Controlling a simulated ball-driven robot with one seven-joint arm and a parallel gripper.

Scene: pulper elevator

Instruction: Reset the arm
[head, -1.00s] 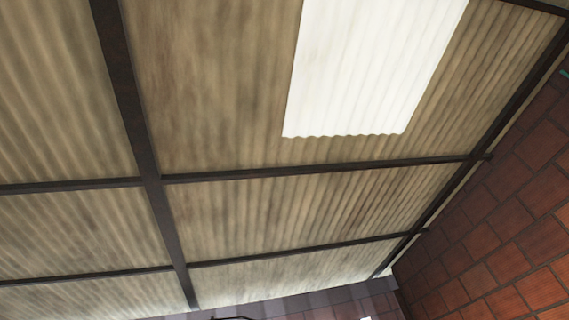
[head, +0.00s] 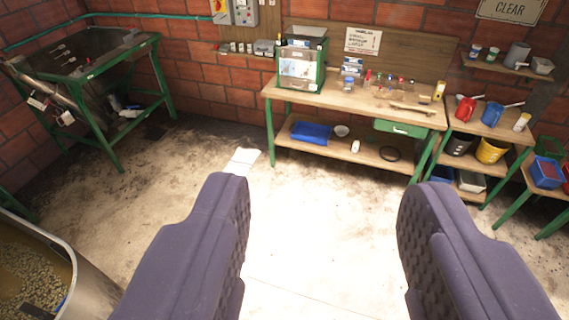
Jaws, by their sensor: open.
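My gripper (head: 322,205) shows large in the lower part of the head view. Its two dark purple-grey fingers are wide apart, one at the lower left and one at the lower right. Only bright concrete floor shows between them, and nothing is held. The fingers appear to touch nothing. The rest of my arm is out of the picture.
A green-legged workbench (head: 375,111) with a green machine (head: 301,62) stands against the brick wall. Lower stands with jugs and buckets are at right. A metal hopper (head: 90,60) stands at left, and a round vat (head: 85,270) at lower left. The middle floor (head: 310,190) is clear.

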